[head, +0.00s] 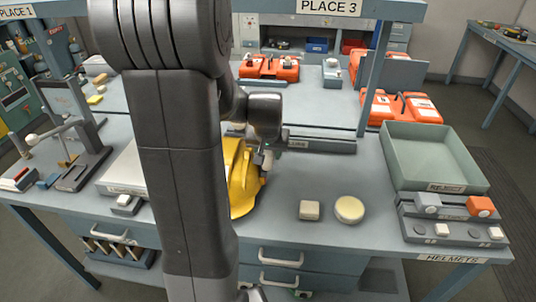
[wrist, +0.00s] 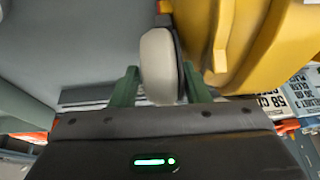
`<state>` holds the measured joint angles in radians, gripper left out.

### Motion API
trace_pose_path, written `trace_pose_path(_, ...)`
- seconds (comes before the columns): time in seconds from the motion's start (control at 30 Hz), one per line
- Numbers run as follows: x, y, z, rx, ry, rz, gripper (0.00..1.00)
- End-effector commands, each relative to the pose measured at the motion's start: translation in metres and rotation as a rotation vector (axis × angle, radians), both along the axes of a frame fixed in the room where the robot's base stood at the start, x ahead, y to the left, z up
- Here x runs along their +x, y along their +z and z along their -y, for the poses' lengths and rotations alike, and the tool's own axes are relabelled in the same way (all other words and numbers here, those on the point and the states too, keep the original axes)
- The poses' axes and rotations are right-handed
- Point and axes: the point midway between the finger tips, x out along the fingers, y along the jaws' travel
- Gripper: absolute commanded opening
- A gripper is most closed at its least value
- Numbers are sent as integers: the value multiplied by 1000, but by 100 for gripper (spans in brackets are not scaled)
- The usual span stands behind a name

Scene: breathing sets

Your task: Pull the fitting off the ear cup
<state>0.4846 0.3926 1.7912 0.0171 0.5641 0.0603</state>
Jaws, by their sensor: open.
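A yellow helmet (head: 243,188) lies on the bench, partly hidden behind my arm. It fills the upper right of the wrist view (wrist: 265,40). An ear cup (wrist: 157,62), pale with a dark rim, stands edge-on beside the helmet. My gripper (wrist: 159,72) is open, with one green finger on each side of the cup. I cannot tell whether the fingers touch it. In the head view my gripper (head: 262,152) is low at the helmet's right side. A small orange-brown piece (wrist: 163,7) shows above the cup; I cannot tell whether it is the fitting.
A cream block (head: 309,210) and a round cream disc (head: 349,209) lie right of the helmet. A green-grey tray (head: 432,158) stands further right, behind a rack (head: 453,229) of small parts. Orange cases (head: 402,107) stand at the back.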

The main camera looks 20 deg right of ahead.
Motion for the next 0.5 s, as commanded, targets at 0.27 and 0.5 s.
trace_pose_path(0.27,7,-20,4,1,0,-1,42)
trace_pose_path(0.5,8,-22,4,-1,0,1,42)
